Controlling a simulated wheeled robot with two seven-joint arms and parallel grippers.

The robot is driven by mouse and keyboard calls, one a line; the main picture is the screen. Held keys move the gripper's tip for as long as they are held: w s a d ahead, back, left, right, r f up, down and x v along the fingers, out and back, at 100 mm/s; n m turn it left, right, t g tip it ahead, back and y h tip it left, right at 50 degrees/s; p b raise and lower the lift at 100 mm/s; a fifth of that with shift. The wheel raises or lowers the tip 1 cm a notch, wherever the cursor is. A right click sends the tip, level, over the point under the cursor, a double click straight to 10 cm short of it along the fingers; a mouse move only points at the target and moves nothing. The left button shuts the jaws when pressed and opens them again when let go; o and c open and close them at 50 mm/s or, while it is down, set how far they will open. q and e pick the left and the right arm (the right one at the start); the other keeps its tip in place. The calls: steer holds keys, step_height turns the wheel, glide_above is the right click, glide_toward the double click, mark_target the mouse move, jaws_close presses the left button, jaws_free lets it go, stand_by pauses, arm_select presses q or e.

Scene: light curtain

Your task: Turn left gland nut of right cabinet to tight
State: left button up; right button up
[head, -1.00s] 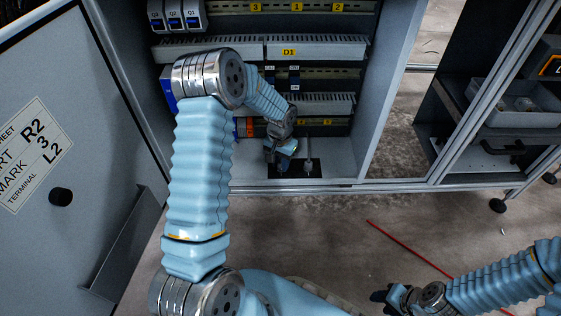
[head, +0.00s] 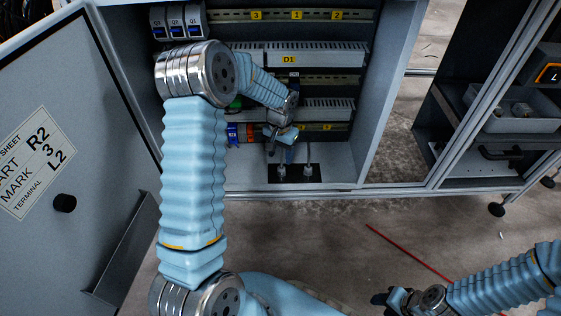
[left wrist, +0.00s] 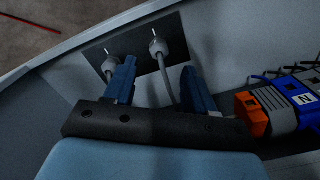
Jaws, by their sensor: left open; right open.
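The right cabinet's floor has a black plate (head: 295,180) with two grey gland nuts. The left gland nut (head: 281,171) and the right one (head: 308,168) stand upright side by side. My left gripper (head: 281,152) is open, just above and behind the left gland nut. In the left wrist view the picture is turned round: the left gland nut (left wrist: 158,47) lies ahead, between the lines of the spread fingers (left wrist: 159,70), and its grey cable runs between them. The right gland nut (left wrist: 108,65) is beside the left-hand finger. My right gripper (head: 383,298) is open, low over the floor.
Orange and blue terminal blocks (left wrist: 262,108) sit close to the gripper's side. Slotted ducts (head: 315,55) and rails are behind my left arm. An open cabinet door (head: 60,140) stands at left. A red cable (head: 410,250) lies on the floor.

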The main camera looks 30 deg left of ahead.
arm_select(q)
step_height(320, 180, up, 7)
steer(key=shift+p, duration=0.45)
steer(key=shift+f, duration=0.1)
